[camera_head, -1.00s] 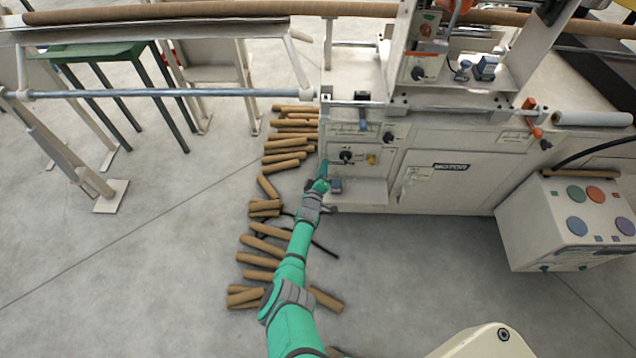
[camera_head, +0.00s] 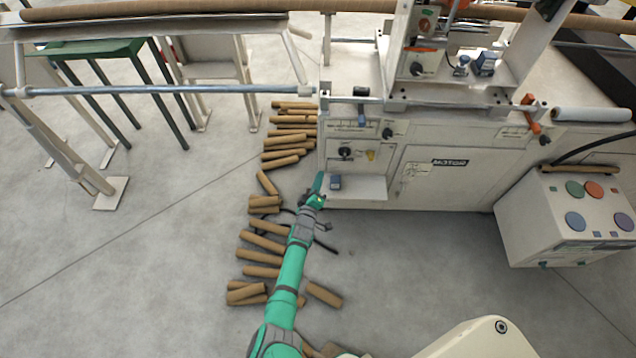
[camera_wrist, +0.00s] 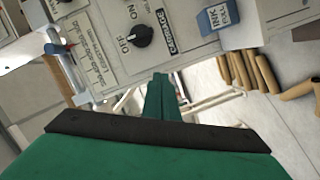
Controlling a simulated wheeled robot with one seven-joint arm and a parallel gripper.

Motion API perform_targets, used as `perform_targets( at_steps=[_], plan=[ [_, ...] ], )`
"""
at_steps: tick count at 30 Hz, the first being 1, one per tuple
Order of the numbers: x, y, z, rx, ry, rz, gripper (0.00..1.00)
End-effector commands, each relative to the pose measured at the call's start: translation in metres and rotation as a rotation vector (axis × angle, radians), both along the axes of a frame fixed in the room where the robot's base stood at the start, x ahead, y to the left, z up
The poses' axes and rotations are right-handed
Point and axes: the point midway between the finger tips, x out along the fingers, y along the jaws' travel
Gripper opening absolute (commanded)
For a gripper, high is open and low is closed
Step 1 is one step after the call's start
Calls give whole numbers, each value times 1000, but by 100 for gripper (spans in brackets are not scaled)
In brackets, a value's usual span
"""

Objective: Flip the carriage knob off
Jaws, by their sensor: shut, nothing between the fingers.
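The carriage knob (camera_wrist: 143,36) is a round black knob in the wrist view, beside OFF and ON labels and a dark CARRIAGE label (camera_wrist: 168,32). I cannot clearly tell which way it points. In the head view the small black knob (camera_head: 345,152) sits on the left front panel of the white machine. My green gripper (camera_head: 319,184) is just below and left of that panel, apart from the knob. Its fingers (camera_wrist: 160,80) are together and empty in the wrist view, with a gap between their tips and the knob.
A blue box (camera_head: 335,182) stands on a white ledge (camera_head: 365,190) below the panel, close to my gripper. Another black knob (camera_head: 388,133) is higher on the machine. Cardboard tubes (camera_head: 262,240) lie on the floor to the left. A control box (camera_head: 535,215) stands at the right.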

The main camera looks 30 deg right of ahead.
Motion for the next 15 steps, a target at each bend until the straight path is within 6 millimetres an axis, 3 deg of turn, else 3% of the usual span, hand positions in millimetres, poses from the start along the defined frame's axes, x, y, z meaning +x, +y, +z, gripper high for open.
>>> perform_targets(
  at_steps=[15],
  plan=[
    [-13,10,0,-2,0,-2,0]
  ],
)
